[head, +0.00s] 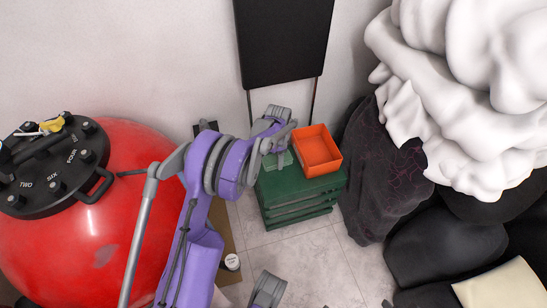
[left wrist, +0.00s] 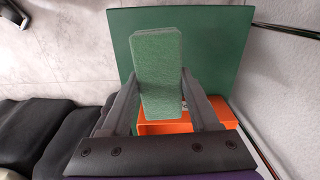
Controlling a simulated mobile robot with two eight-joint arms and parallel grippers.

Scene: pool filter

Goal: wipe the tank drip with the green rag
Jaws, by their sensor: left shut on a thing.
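The green rag (left wrist: 157,72) is a folded block between the two fingers of my left gripper (left wrist: 160,92) in the left wrist view. In the head view the left gripper (head: 277,146) is over the green crate, left of the orange tray, with the rag (head: 281,161) partly visible below it. I cannot tell whether the rag touches the crate. The red tank (head: 140,155) stands at the left, apart from the gripper. A dull greyish patch (head: 103,257) marks its front side.
The green crate (head: 300,206) bears an open orange tray (head: 334,159). A black lid (head: 88,190) with knobs and a yellow-handled tool (head: 52,125) tops the tank. Dark bags (head: 430,247) and white bundles (head: 470,85) crowd the right. Tiled floor (head: 305,262) is clear before the crate.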

